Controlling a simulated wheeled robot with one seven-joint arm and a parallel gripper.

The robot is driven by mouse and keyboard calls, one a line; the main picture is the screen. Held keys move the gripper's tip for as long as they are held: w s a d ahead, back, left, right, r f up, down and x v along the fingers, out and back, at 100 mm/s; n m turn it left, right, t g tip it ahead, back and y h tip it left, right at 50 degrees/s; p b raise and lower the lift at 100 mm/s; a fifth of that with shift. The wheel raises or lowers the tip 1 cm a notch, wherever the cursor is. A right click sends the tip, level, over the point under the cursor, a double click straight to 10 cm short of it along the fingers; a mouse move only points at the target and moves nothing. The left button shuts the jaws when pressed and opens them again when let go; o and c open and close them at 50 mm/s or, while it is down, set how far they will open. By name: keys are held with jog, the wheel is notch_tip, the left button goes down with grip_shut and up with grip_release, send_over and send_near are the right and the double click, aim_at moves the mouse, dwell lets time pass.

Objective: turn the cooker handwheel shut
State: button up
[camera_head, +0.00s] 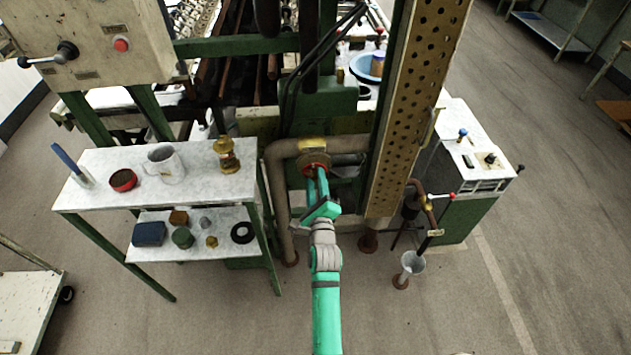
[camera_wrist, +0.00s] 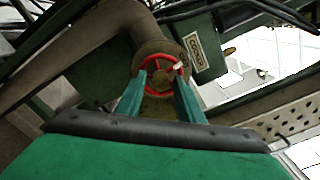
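The cooker handwheel (camera_wrist: 157,61) is a red spoked wheel on a round brown flange of a pipe, seen in the middle of the wrist view. In the head view only a bit of its red rim (camera_head: 311,167) shows beside my gripper (camera_head: 316,172). In the wrist view my gripper (camera_wrist: 160,82) has its two green fingers apart, with the fingertips at the left and right parts of the wheel. I cannot tell whether they touch the rim. A small pale mark (camera_wrist: 178,65) sits on the wheel's right side. A label reading COOKER (camera_wrist: 196,50) is right of it.
A thick brown pipe (camera_head: 279,190) bends around the wheel's left side. A marble-topped shelf table (camera_head: 103,195) with small items stands at left. A perforated metal column (camera_head: 397,150) rises close at right. Open floor (camera_head: 420,320) lies in front.

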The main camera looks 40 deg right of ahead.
grip_shut()
jog(key=shift+r+m, duration=0.1)
jog(key=shift+m, duration=0.7)
jog(key=shift+w, duration=0.1)
grip_release()
jog(key=shift+w+a, duration=0.15)
jog(key=shift+a, duration=0.1)
jog(key=shift+s+d, duration=0.3)
jog(key=v, duration=0.7)
